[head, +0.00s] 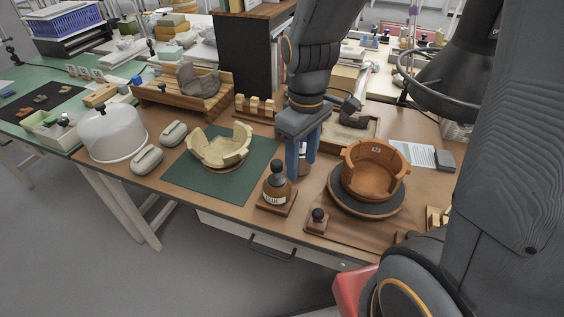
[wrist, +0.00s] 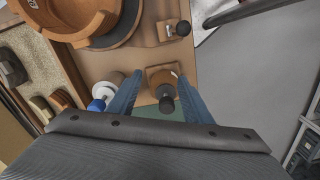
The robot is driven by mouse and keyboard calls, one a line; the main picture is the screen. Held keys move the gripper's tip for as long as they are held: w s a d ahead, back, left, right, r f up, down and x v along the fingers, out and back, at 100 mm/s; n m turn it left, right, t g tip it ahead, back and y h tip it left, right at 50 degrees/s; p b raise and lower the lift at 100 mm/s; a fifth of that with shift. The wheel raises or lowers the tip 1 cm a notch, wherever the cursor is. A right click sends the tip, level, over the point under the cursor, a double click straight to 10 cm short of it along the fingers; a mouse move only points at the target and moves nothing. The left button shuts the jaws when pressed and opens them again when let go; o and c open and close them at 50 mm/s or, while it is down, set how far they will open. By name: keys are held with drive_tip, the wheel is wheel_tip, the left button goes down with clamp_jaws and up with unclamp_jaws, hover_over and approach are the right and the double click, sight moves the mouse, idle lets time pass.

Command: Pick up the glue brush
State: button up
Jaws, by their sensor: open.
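A brown glue bottle (head: 277,190) with a dark round-topped cap (head: 277,168) and a pale label stands upright on a small wooden base. No bristles show; I cannot tell whether the dark top is the glue brush's handle. My gripper (head: 300,172) points down, open and empty, behind and right of the bottle in the head view. In the wrist view, the bottle (wrist: 160,77) and its dark cap (wrist: 166,104) appear between the blue fingers of my gripper (wrist: 160,84), apart from them. A white jar with a blue top (wrist: 98,104) is beside the left finger, partly hidden.
A brown pot (head: 374,168) stands on a dark turntable (head: 345,198) to the right. A dark knob on a wooden block (head: 318,219) is near the front edge. A pale partial bowl (head: 220,150) sits on a green mat (head: 185,182); the mat's front is clear.

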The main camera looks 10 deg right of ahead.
sight(276, 162)
drive_tip(key=w+a+r+n+p, duration=0.1)
drive_tip(key=n, duration=0.1)
drive_tip(key=w+a+n+p, duration=0.1)
drive_tip(key=n, duration=0.1)
drive_tip(key=w+a+r+n+p, duration=0.1)
drive_tip(key=shift+a+r+n, duration=0.3)
drive_tip(key=shift+a+n, duration=0.1)
drive_tip(key=shift+w+a+n, duration=0.15)
drive_tip(key=shift+a+n, duration=0.1)
drive_tip(key=shift+n, duration=0.05)
drive_tip(key=shift+a+f, duration=0.1)
drive_tip(key=shift+f, duration=1)
drive_tip(key=shift+a+f+p, duration=0.2)
drive_tip(key=shift+f+p, duration=0.3)
drive_tip(key=shift+f, duration=0.95)
drive_tip(key=shift+a+f+p, duration=0.2)
drive_tip(key=shift+f+p, duration=0.25)
drive_tip(key=shift+f, duration=0.95)
drive_tip(key=c, duration=0.6)
